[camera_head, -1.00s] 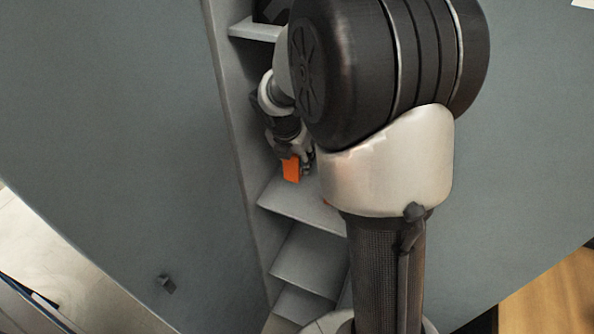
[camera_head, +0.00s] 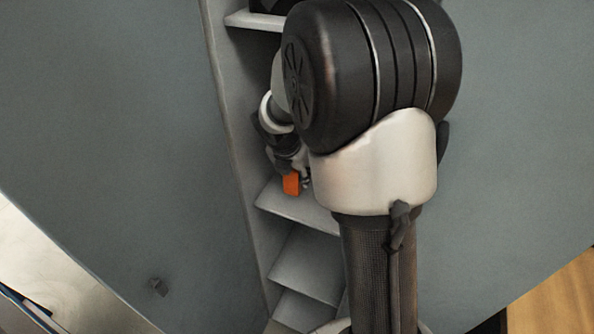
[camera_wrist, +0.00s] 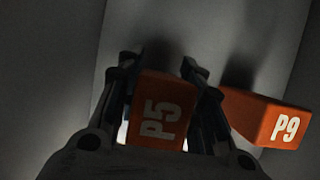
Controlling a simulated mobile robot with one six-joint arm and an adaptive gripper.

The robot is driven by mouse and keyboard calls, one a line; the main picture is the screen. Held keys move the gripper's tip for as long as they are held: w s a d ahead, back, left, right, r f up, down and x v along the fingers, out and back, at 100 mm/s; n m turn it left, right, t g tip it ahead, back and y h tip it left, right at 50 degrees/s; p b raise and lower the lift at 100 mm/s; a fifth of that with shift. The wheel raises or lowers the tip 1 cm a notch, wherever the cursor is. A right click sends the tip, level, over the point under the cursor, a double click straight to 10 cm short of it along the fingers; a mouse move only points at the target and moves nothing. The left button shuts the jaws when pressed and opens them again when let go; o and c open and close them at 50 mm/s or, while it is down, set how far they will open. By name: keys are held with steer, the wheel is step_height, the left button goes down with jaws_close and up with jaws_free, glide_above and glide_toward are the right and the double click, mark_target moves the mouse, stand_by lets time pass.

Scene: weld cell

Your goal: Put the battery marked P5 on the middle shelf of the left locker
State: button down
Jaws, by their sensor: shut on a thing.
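The orange battery marked P5 (camera_wrist: 158,108) is between the fingers of my gripper (camera_wrist: 160,85) in the wrist view, and the fingers are shut on it. In the head view the battery (camera_head: 291,184) shows below my gripper (camera_head: 290,168), inside a grey locker (camera_head: 240,130) and just over or on a shelf (camera_head: 300,208). I cannot tell whether it touches the shelf. My arm hides the right part of the locker.
A second orange battery, marked P9 (camera_wrist: 285,128), is close to the right of my gripper in the wrist view. Another shelf (camera_head: 254,20) is above, and lower shelves (camera_head: 308,265) are below. A locker side wall is near on the left.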

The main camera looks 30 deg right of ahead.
steer(key=c, duration=1.1)
jaws_free()
steer(key=shift+r, duration=0.25)
steer(key=p+v, duration=0.5)
steer(key=v, duration=0.7)
steer(key=shift+w+d, duration=0.15)
steer(key=shift+d, duration=0.05)
steer(key=s+a+r+m+y, duration=0.1)
steer(key=s+a+r+m, duration=0.1)
steer(key=s+m, duration=0.6)
steer(key=s+a+r+m+t+y, duration=0.1)
steer(key=s+a+r+m, duration=0.2)
steer(key=s+a+m, duration=0.2)
steer(key=s+a+r+m+y, duration=0.1)
steer(key=s+a+m, duration=0.3)
steer(key=s+m, duration=0.6)
steer(key=r+m, duration=0.1)
steer(key=m, duration=0.1)
steer(key=shift+s+r+m+t+y, duration=0.15)
steer(key=shift+s+m+t+y, duration=0.15)
steer(key=shift+s+t, duration=0.1)
